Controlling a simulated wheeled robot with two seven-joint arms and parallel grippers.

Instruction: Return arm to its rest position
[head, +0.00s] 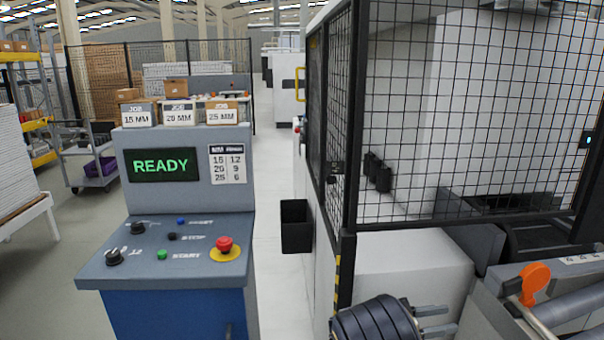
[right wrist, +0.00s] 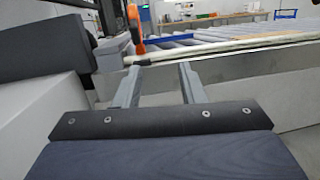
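My right gripper (head: 450,319) shows at the bottom of the head view, to the right of its dark ribbed wrist. Its two grey fingers stand apart with nothing between them. In the right wrist view the same open fingers (right wrist: 160,68) point toward a machine edge with a pale strip along it. They look apart from that edge, with an empty gap between them. My left arm and left gripper are not in view.
A control console (head: 185,270) with a green READY screen (head: 162,165) and red stop button (head: 225,243) stands left. A mesh guard (head: 470,120) encloses the machine. An orange handle (head: 535,283) and rollers (head: 580,308) lie right of the gripper. The aisle (head: 272,190) is clear.

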